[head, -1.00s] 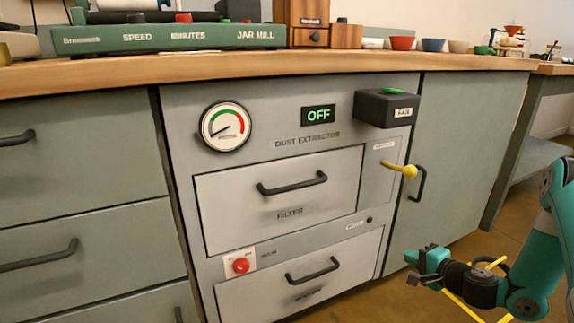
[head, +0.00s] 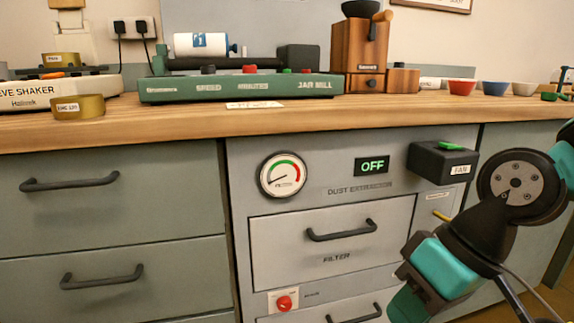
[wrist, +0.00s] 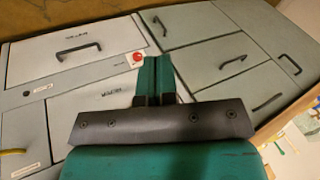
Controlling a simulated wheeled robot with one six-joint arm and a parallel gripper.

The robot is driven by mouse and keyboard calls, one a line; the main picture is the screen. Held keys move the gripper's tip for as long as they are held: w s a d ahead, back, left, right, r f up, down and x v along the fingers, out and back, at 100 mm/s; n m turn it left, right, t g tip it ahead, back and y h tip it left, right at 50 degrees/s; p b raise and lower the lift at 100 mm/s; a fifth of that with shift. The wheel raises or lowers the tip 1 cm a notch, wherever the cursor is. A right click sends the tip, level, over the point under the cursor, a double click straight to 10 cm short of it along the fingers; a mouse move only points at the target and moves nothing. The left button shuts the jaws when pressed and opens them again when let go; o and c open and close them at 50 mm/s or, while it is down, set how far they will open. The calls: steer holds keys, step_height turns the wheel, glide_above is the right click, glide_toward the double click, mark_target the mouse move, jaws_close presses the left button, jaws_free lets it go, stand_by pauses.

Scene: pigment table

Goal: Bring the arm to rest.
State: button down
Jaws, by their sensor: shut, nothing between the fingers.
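My gripper (wrist: 153,62) shows in the wrist view with its teal fingers together and nothing between them. In the head view my arm comes in from the right. The teal gripper housing hangs low, in front of the dust extractor's right side, and the fingertips are hard to make out there. The grey dust extractor (head: 330,205) has a gauge (head: 283,175), a display reading OFF (head: 371,166) and a black FAN box (head: 443,160) with a green top. The arm partly covers the extractor's lower right side and yellow lever (head: 441,215).
The wooden worktop (head: 200,122) carries a jar mill (head: 240,87), a sieve shaker (head: 50,92), a wooden grinder (head: 358,50) and several bowls. Handled drawers (head: 110,210) stand left of the extractor. The space before those drawers is clear. A filter drawer (head: 290,250) is closed.

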steer(key=s+r+n+h, duration=0.1)
steer(key=s+r, duration=0.1)
steer(key=s, duration=0.3)
step_height(320, 180, up, 38)
steer(key=p, duration=3.8)
steer(key=shift+s+d+p, duration=0.15)
steer(key=shift+d+p, duration=0.15)
steer(key=shift+d, duration=0.15)
